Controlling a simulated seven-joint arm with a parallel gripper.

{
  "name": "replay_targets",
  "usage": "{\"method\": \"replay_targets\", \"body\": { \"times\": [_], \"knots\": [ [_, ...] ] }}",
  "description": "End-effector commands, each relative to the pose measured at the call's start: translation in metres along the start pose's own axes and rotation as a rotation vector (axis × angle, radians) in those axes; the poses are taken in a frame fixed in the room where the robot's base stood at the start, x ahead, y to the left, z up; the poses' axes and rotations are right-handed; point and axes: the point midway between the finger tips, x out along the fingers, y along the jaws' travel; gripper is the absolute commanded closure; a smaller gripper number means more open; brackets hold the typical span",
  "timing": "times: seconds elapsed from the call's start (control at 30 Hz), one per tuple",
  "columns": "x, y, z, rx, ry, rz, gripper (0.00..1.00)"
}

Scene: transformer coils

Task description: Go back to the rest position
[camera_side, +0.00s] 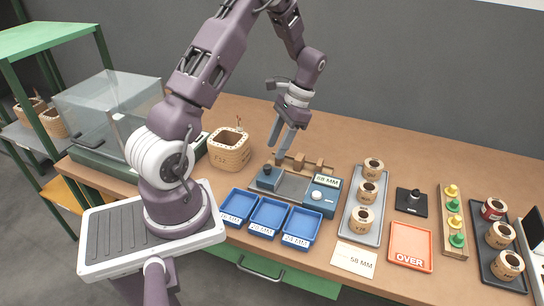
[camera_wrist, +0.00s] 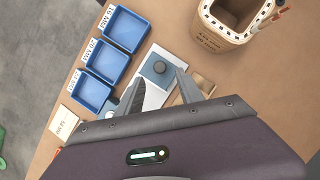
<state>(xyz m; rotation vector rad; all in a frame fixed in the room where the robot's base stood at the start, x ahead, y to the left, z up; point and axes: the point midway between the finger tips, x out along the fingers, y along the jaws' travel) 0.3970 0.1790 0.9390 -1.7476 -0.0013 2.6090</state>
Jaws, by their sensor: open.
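My gripper (camera_side: 283,137) hangs in the air above the back of the blue-grey gauge device (camera_side: 293,188), its two fingers apart and pointing down. Nothing shows between them. The device carries a sign reading 68 MM (camera_side: 327,181).
A wooden pot (camera_side: 229,150) stands left of the device. Three blue trays (camera_side: 268,217) lie in front. To the right are a grey tray (camera_side: 376,232) with three coils, a red OVER tray (camera_side: 410,248), and a peg board (camera_side: 446,240). A glass case (camera_side: 100,100) stands at left.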

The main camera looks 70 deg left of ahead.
Motion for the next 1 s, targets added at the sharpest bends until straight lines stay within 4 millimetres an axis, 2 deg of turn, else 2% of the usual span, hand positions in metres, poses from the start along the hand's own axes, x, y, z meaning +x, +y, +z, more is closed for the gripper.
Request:
{"method": "replay_targets", "body": {
  "times": [0.1,0.37,0.47,0.57,0.6,0.7,0.83,0.9,1.0],
  "knots": [
    [-0.007,0.0,0.0,0.001,-0.001,0.0,0.56],
    [-0.011,0.002,0.001,0.0,0.006,-0.002,0.56],
    [-0.043,0.02,0.007,-0.008,0.076,-0.025,0.56],
    [-0.1,0.063,0.031,-0.02,0.219,-0.058,0.56],
    [-0.119,0.083,0.045,-0.024,0.284,-0.067,0.56],
    [-0.154,0.131,0.087,-0.026,0.444,-0.077,0.56],
    [-0.169,0.182,0.147,-0.018,0.644,-0.061,0.56],
    [-0.166,0.201,0.173,-0.011,0.732,-0.044,0.56],
    [-0.158,0.216,0.199,-0.003,0.824,-0.02,0.56]
  ]
}}
